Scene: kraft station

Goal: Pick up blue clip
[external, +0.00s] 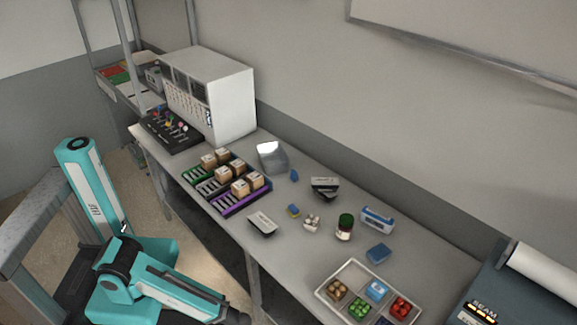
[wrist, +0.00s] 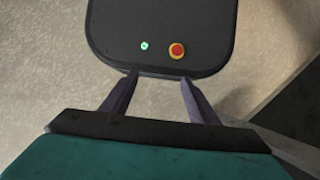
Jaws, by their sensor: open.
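A small blue piece (external: 294,175) stands on the workbench just right of the silver scoop-like bin; it may be the blue clip, but it is too small to be sure. Another small blue and yellow piece (external: 293,210) lies nearer the bench's front edge. My gripper (wrist: 159,78) shows in the wrist view with its two fingers apart and nothing between them. It points down over the floor and a dark part of my base, away from the bench. I cannot make out the gripper in the external view.
The workbench (external: 262,291) also holds a silver bin (external: 271,157), a blue box (external: 378,253), a red-and-green jar (external: 345,227), a blue-and-white holder (external: 377,218) and a divided tray (external: 322,292). Small cartons (external: 240,188) sit on coloured racks. A white cabinet (external: 233,105) stands behind.

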